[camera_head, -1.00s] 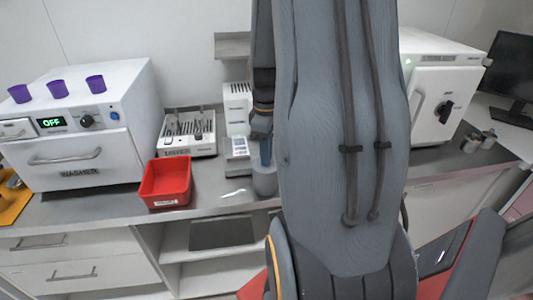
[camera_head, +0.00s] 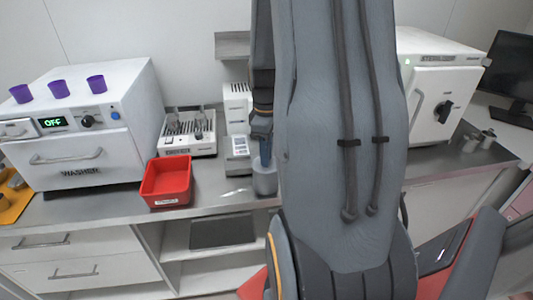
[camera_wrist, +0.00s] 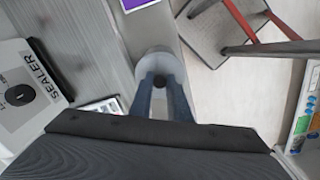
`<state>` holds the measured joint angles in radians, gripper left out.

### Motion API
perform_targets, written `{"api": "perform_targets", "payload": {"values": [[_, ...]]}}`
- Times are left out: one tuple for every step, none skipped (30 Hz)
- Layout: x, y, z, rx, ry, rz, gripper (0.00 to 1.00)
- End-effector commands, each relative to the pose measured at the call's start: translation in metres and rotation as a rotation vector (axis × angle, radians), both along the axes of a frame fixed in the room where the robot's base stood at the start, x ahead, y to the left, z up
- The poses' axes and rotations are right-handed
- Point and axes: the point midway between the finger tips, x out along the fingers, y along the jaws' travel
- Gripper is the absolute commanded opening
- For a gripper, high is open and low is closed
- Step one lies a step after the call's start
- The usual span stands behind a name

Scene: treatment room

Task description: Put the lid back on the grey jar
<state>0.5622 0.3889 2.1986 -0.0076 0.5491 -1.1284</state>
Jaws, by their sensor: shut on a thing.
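The grey jar (camera_head: 264,184) stands on the metal counter, just right of the white sealer. My gripper (camera_head: 265,160) points down directly over it, with its fingers at the jar's mouth. A pale grey round shape lies around and beyond the knob, in line with the jar. I cannot tell whether the lid rests fully on the rim. My arm hides part of the counter to the jar's right.
A red tray (camera_head: 148,196) sits left of the jar. Behind are the washer (camera_head: 85,140) with purple cups on top, a rack device (camera_head: 178,151) and the sealer (camera_head: 237,146). The sterilizer (camera_head: 445,85) and small metal containers (camera_head: 471,143) stand right. Counter between tray and jar is clear.

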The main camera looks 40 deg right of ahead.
Motion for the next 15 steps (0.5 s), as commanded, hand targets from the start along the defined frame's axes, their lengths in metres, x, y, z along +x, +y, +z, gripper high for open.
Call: {"api": "perform_targets", "payload": {"values": [[0.0000, 0.0000, 0.0004, 0.000, 0.000, 0.000, 0.00], [0.0000, 0.0000, 0.0003, 0.000, 0.000, 0.000, 0.00], [0.0001, 0.0001, 0.0001, 0.000, 0.000, 0.000, 0.00], [0.0001, 0.0000, 0.0000, 0.000, 0.000, 0.000, 0.00], [0.0001, 0.0000, 0.0000, 0.000, 0.000, 0.000, 0.00], [0.0001, 0.0000, -0.0002, 0.000, 0.000, 0.000, 0.00], [0.0001, 0.0000, -0.0002, 0.000, 0.000, 0.000, 0.00], [0.0001, 0.0000, -0.0002, 0.000, 0.000, 0.000, 0.00], [0.0001, 0.0000, -0.0002, 0.000, 0.000, 0.000, 0.00], [0.0001, 0.0000, -0.0002, 0.000, 0.000, 0.000, 0.00], [0.0001, 0.0000, -0.0002, 0.000, 0.000, 0.000, 0.00], [0.0001, 0.0000, -0.0002, 0.000, 0.000, 0.000, 0.00], [0.0001, 0.0000, -0.0002, 0.000, 0.000, 0.000, 0.00], [0.0001, 0.0000, -0.0002, 0.000, 0.000, 0.000, 0.21], [0.0001, 0.0000, -0.0002, 0.000, 0.000, 0.000, 0.28]]}}
